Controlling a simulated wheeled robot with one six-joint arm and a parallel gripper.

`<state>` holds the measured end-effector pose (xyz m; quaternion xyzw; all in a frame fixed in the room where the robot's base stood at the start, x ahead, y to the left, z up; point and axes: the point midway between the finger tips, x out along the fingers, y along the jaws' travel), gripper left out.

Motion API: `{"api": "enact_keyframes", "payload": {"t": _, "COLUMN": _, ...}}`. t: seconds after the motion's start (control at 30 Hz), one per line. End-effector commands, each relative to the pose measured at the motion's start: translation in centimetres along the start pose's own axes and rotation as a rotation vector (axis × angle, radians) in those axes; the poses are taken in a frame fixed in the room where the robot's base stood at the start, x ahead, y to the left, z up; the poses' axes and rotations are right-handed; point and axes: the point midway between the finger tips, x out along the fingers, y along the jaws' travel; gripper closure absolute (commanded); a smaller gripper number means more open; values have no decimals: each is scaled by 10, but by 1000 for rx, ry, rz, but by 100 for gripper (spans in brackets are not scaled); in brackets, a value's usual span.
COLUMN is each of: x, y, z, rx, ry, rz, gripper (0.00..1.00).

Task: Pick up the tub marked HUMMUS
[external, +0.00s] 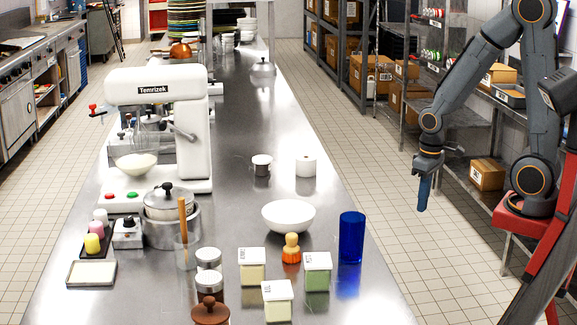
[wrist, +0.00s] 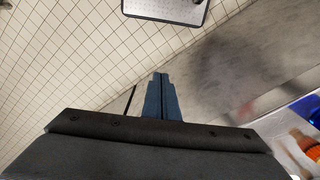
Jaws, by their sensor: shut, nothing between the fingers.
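Three small square tubs with pale lids and labels stand near the front of the steel counter in the external view: a pale yellow one at left (external: 252,272), a green one at right (external: 317,278) and a pale cream one in front (external: 278,308). The labels are too small to read surely, so I cannot tell which says HUMMUS. My gripper (external: 422,198) hangs over the floor, right of the counter and well apart from the tubs. Its blue fingers are together and empty, also in the wrist view (wrist: 161,84).
A tall blue glass (external: 351,238) stands right of the green tub, nearest my gripper's side. An orange-based brush (external: 291,250) stands between the rear tubs. A white bowl (external: 288,216) is behind them. Jars (external: 209,275) stand at left. The counter's right front is clear.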

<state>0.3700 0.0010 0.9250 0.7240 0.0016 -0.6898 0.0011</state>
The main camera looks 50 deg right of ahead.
Motion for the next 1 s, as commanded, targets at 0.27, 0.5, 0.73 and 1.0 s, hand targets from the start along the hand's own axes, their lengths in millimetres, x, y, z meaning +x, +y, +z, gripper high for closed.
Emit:
{"api": "enact_keyframes", "payload": {"t": 0.27, "x": 0, "y": 0, "z": 0, "rx": 0, "ry": 0, "rz": 0, "gripper": 100}}
{"api": "enact_keyframes", "payload": {"t": 0.5, "x": 0, "y": 0, "z": 0, "rx": 0, "ry": 0, "rz": 0, "gripper": 65}}
{"api": "enact_keyframes", "payload": {"t": 0.73, "x": 0, "y": 0, "z": 0, "rx": 0, "ry": 0, "rz": 0, "gripper": 31}}
{"api": "enact_keyframes", "payload": {"t": 1.0, "x": -2, "y": 0, "z": 0, "rx": 0, "ry": 1, "rz": 0, "gripper": 31}}
